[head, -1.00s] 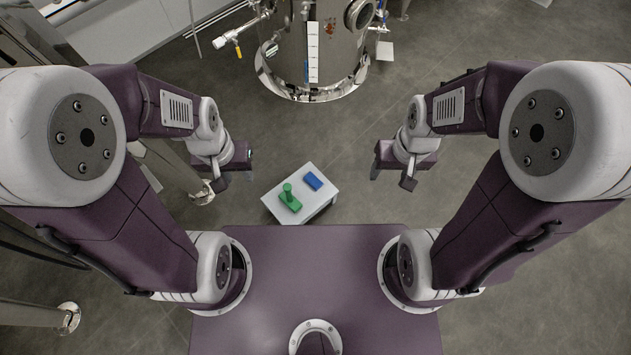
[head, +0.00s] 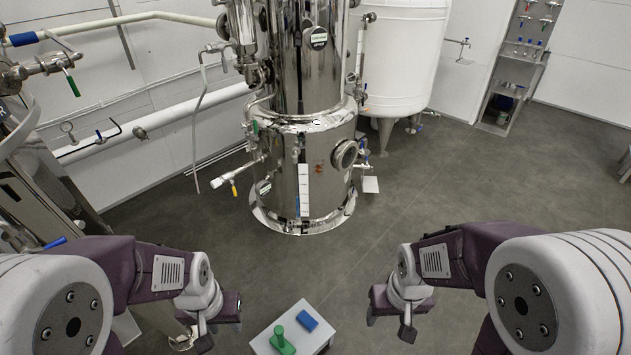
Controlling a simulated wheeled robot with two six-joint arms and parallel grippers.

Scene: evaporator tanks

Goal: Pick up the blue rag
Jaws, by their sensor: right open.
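The blue rag (head: 308,320) looks like a small folded blue block. It lies on top of a small white table (head: 262,344) at the bottom centre of the head view. A green object with an upright knob (head: 281,342) stands beside it on the left. My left gripper (head: 222,328) is left of the table, apart from the rag, and its jaws are not clear. My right gripper (head: 388,322) is right of the table, open and empty, apart from the rag.
A shiny steel tank (head: 310,185) stands on the floor beyond the table. A white tank (head: 405,60) is behind it, and a shelf (head: 508,85) stands at the back right. Pipes and steel equipment line the left.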

